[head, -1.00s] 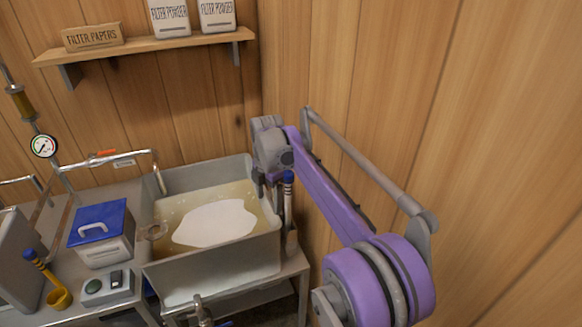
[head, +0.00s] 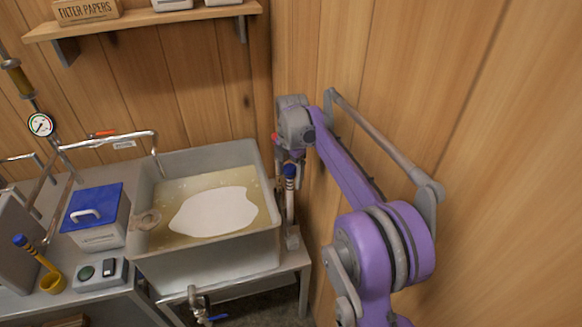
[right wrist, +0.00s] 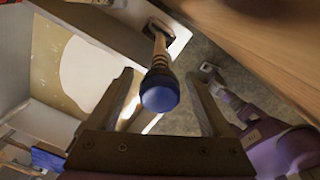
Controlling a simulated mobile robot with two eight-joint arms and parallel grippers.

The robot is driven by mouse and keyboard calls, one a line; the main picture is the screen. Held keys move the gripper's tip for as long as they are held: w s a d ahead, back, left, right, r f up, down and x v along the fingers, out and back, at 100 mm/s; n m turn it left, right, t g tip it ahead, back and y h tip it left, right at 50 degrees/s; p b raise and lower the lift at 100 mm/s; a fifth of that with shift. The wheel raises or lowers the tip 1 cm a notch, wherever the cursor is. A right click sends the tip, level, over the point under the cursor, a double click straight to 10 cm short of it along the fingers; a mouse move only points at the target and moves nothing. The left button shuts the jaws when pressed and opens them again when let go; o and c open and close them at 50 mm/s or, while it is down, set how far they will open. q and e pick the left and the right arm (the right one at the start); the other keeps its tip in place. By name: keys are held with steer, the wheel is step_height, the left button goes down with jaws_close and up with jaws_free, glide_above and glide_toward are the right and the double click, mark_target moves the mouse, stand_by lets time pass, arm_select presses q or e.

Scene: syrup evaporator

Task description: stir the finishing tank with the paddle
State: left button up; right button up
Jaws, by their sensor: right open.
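The finishing tank (head: 225,262) is a grey open basin holding pale yellowish liquid with a white patch of foam (head: 215,212). The paddle (head: 289,182) stands upright just outside the tank's right wall, its blue-topped handle uppermost; its lower part is hard to make out. My right gripper (head: 288,156) is close above the handle top. In the right wrist view, my open right gripper (right wrist: 161,84) has its fingers apart on either side of the paddle's blue knob (right wrist: 160,92), with visible gaps. My left gripper is not in view.
A wooden wall (head: 450,150) stands close on the right of my arm. Left of the tank are a blue-lidded box (head: 98,215), a small switch box (head: 102,273) and a blue-handled yellow ladle (head: 50,282). A pipe spout (head: 120,140) reaches the tank's left edge; a shelf (head: 150,21) hangs above.

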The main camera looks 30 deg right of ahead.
mark_target(289, 166)
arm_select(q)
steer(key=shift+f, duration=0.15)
arm_select(e)
step_height(289, 166, down, 4)
steer(key=shift+w+f, duration=0.1)
steer(key=shift+f, duration=0.15)
jaws_close()
steer(key=shift+w+r+p, duration=0.1)
steer(key=shift+r+p, duration=2.05)
steer(key=shift+r, duration=2.55)
step_height(289, 166, up, 5)
steer(key=shift+p, duration=0.95)
step_height(289, 166, up, 2)
steer(key=shift+r+p, duration=0.2)
steer(key=shift+p, duration=0.15)
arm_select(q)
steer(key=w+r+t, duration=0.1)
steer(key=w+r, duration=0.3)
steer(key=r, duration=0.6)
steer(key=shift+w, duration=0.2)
arm_select(e)
steer(key=shift+r, duration=1.15)
